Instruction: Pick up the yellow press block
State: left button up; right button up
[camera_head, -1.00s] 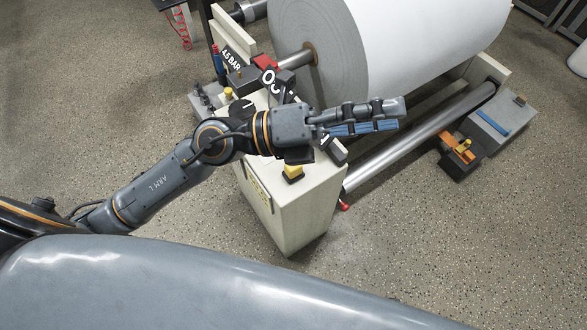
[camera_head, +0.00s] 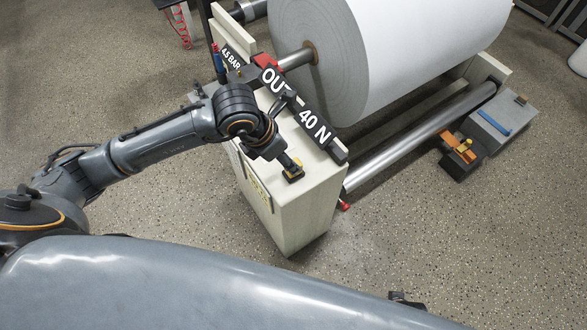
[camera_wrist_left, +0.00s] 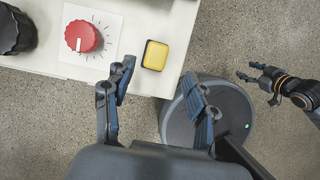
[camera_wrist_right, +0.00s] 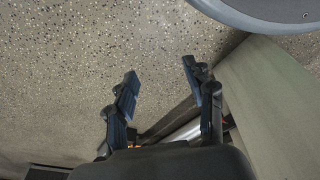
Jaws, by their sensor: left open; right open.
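The yellow press block (camera_wrist_left: 155,55), a small yellow piece with a dark rim, sits on the edge of the pale cabinet top in the left wrist view. In the head view the block (camera_head: 293,176) shows on the near corner, partly covered by my left gripper (camera_head: 289,165). In the left wrist view my left gripper (camera_wrist_left: 160,75) is open and empty, its fingertips apart, with the block just beyond the gap between them. My right gripper (camera_wrist_right: 160,70) is open and empty above bare floor; it also shows in the left wrist view (camera_wrist_left: 250,76).
A red knob (camera_wrist_left: 83,36) and a black knob (camera_wrist_left: 12,30) are left of the block. The cabinet (camera_head: 300,215) also carries a black label bar (camera_head: 312,122). A large paper roll (camera_head: 400,50) and a metal roller (camera_head: 420,135) stand beyond. The floor in front is clear.

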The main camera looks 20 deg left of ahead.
aim_at(295, 160)
pick_arm(q)
jog(key=x, duration=0.3)
jog(key=b+x, duration=0.1)
jog(key=x, duration=0.3)
jog(key=shift+w+a+f, duration=0.15)
jog(key=shift+a+f, duration=0.05)
jog(key=shift+f, duration=0.05)
pick_arm(e)
jog(key=r, duration=0.1)
jog(key=w+r, duration=0.1)
jog(key=r, duration=0.1)
jog(key=shift+w+a, duration=0.1)
jog(key=shift+w, duration=0.2)
pick_arm(q)
jog(key=shift+c, duration=0.2)
grip_shut()
jog(key=shift+r, duration=0.1)
jog(key=shift+r, duration=0.6)
jog(key=r, duration=0.2)
jog(key=shift+a+r+p, duration=0.35)
jog(key=shift+a+p, duration=0.05)
jog(key=s+a+r, duration=0.2)
jog(key=a+r, duration=0.7)
jog(key=a, duration=0.4)
jog(key=shift+s, duration=0.35)
pick_arm(e)
jog(key=shift+s+f, duration=0.3)
jog(key=shift+f, duration=0.25)
jog(key=shift+s+f, duration=0.3)
jog(key=shift+f, duration=0.25)
